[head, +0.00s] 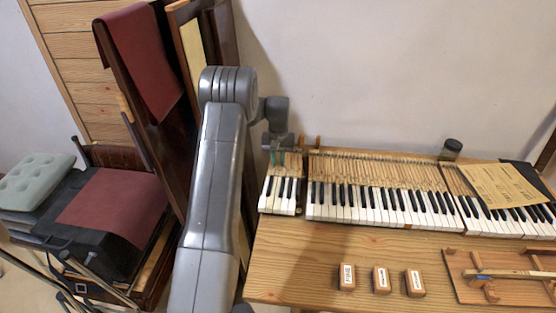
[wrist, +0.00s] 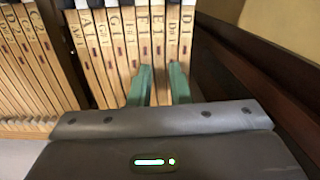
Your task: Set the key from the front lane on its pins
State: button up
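My gripper (wrist: 160,80) is over the short key section at the left end of the keyboard. Its two green fingers stand apart, on either side of a wooden key (wrist: 158,45) that seems to read E1. Whether they press on this key cannot be told. That key lies in line with its neighbours, and the pins are hidden. In the head view my gripper (head: 276,158) shows small behind the short section (head: 279,190). A pale wooden key (head: 515,273) appears to lie on the wooden rack (head: 520,294) at the table's right.
Three small labelled wooden blocks (head: 381,280) stand on the table (head: 300,255). A paper sheet (head: 500,185) lies over the right keys, and a dark cylinder (head: 451,149) stands behind. In the wrist view a dark wooden side (wrist: 235,75) rises right of the keys. The table's front left is clear.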

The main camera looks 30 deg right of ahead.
jog(key=shift+r, duration=0.2)
jog(key=shift+r+p, duration=0.55)
jog(key=shift+r, duration=0.4)
jog(key=shift+o, duration=0.4)
jog(key=o, duration=0.5)
jog(key=shift+r+p, duration=1.25)
jog(key=shift+r, duration=1.25)
